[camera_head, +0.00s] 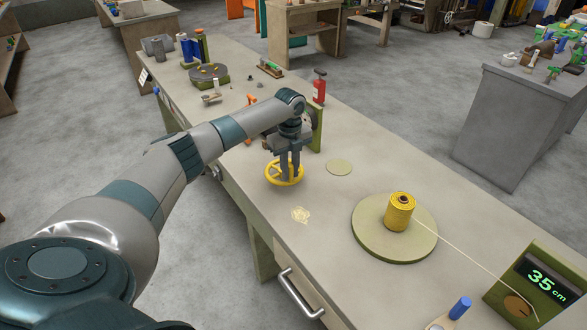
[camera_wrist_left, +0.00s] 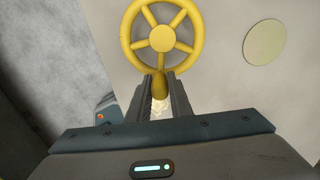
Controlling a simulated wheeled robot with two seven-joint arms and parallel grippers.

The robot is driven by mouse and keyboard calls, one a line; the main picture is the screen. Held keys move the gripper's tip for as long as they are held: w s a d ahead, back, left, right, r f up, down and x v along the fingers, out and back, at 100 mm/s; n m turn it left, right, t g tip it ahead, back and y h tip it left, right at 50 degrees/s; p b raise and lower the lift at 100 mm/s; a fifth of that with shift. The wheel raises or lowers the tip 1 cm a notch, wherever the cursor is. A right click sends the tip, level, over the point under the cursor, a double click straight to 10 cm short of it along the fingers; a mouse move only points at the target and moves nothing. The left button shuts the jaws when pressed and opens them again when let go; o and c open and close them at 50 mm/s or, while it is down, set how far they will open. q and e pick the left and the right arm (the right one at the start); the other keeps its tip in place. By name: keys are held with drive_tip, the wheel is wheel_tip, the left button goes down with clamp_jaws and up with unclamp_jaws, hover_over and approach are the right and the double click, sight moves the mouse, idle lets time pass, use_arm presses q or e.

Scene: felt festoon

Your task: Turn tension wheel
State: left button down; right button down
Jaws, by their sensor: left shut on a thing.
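The yellow tension wheel (camera_head: 272,178) has spokes and a round hub and sits by the near-left edge of the workbench. It also shows at the top of the left wrist view (camera_wrist_left: 162,38). My left gripper (camera_head: 289,175) reaches down over the wheel from above. In the left wrist view, its two fingers (camera_wrist_left: 160,86) close on a yellow knob at the wheel's rim. The fingers hide part of the knob. My right gripper is not in view.
A spool of yellow cord (camera_head: 399,213) stands on a round green base, its thread running to a display reading 35 cm (camera_head: 541,280). A flat green disc (camera_head: 339,167) lies right of the wheel. A red extinguisher-like bottle (camera_head: 319,88) stands behind. The bench front is mostly clear.

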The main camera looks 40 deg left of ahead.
use_arm(q)
drive_tip(key=shift+s+a+r+m, duration=0.1)
drive_tip(key=shift+a+r+m, duration=0.1)
drive_tip(key=shift+m, duration=0.2)
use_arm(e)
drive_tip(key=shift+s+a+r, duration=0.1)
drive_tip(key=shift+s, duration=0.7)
use_arm(q)
drive_tip(key=c, duration=1.6)
unclamp_jaws()
drive_tip(key=shift+f, duration=0.1)
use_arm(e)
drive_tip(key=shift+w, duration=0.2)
